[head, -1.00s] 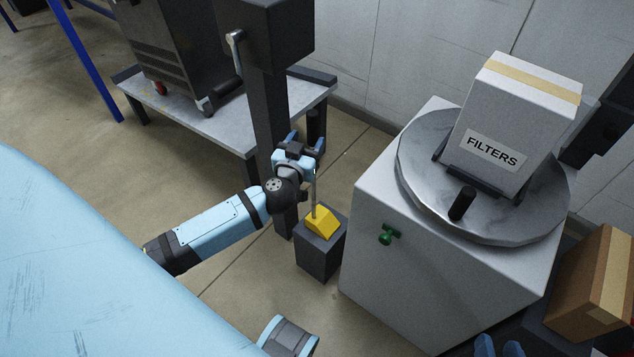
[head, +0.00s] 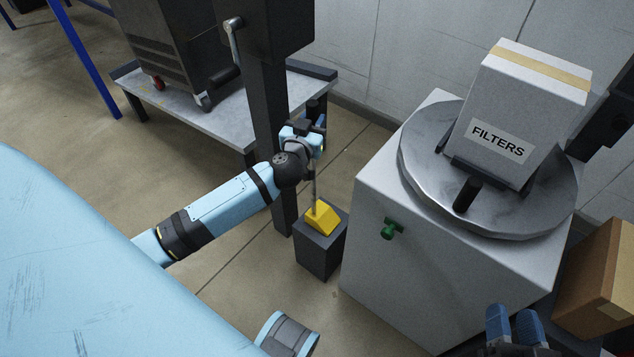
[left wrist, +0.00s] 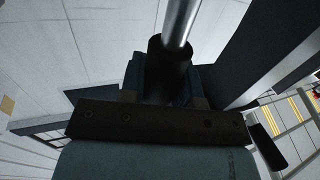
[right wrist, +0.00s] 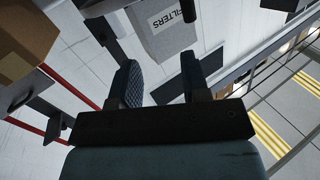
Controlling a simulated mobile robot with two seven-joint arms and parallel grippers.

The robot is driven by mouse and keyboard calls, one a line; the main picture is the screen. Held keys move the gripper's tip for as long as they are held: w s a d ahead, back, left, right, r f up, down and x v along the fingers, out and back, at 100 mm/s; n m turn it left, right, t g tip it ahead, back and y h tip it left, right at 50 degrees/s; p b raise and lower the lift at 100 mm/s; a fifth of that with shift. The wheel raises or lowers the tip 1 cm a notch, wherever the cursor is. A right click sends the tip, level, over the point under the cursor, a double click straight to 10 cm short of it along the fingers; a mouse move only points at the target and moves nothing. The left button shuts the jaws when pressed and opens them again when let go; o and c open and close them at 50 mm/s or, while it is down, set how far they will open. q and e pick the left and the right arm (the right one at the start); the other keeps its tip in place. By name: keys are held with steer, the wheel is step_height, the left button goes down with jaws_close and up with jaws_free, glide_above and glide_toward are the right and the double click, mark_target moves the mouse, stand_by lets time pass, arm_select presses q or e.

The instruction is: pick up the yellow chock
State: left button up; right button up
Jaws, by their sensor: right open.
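The yellow chock (head: 321,219) rests on a dark pedestal (head: 319,256) in the head view. A thin metal rod (head: 314,188) rises from it towards my left gripper (head: 318,128). In the left wrist view, the rod (left wrist: 182,20) leads into a black grip (left wrist: 168,72) between the fingers of my left gripper (left wrist: 166,88). The fingers lie close against both sides of the grip and appear shut on it. My right gripper (head: 515,328) is at the lower right of the head view. It is open and empty in the right wrist view (right wrist: 165,85).
A white cabinet (head: 400,285) stands right of the pedestal, with a round turntable (head: 415,165) and FILTERS box (head: 525,110) on it. A dark post (head: 268,125) and a grey table (head: 220,128) stand behind my left arm. A cardboard box (head: 590,285) is at far right.

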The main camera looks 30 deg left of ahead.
arm_select(q)
jaws_close()
steer(key=shift+r, duration=0.2)
